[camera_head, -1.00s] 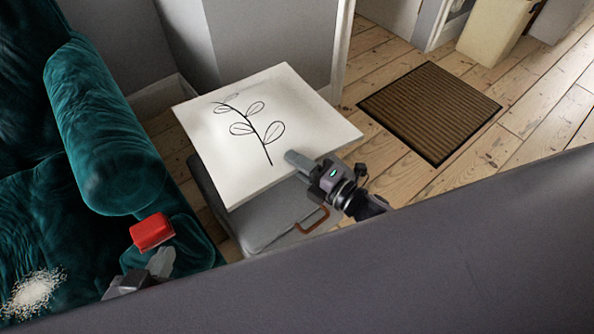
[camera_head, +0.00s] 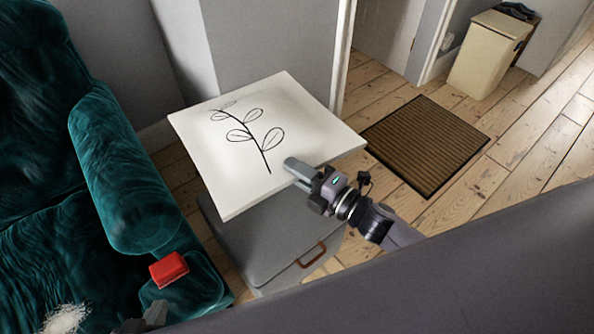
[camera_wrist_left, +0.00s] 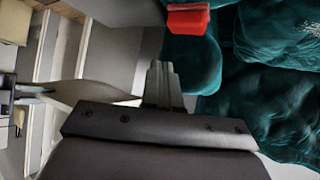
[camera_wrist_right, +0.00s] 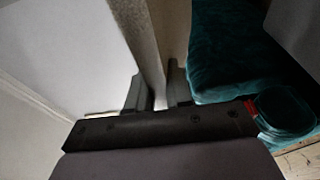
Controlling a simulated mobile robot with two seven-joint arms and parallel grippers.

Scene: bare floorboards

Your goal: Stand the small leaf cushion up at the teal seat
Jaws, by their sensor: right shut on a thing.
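The small leaf cushion (camera_head: 215,170) is a white square with a black leaf sprig. My right gripper (camera_head: 305,171) is shut on its near right edge and holds it above a grey box. In the right wrist view the cushion (camera_wrist_right: 146,45) shows edge-on between the fingers. The teal seat (camera_head: 50,260) is at the left, with its rounded arm (camera_head: 130,200) beside the cushion; it also shows in the right wrist view (camera_wrist_right: 230,55). My left gripper (camera_head: 150,318) is low in the head view, partly cut off; in the left wrist view its fingers (camera_wrist_left: 161,85) are together and empty.
A red object (camera_head: 169,268) sits on the front of the seat's arm. A grey box (camera_head: 270,240) with a brown handle stands beneath the cushion. A whitish fluffy patch (camera_head: 65,319) lies on the seat. A brown mat (camera_head: 425,145) and cream bin (camera_head: 490,55) are on the right.

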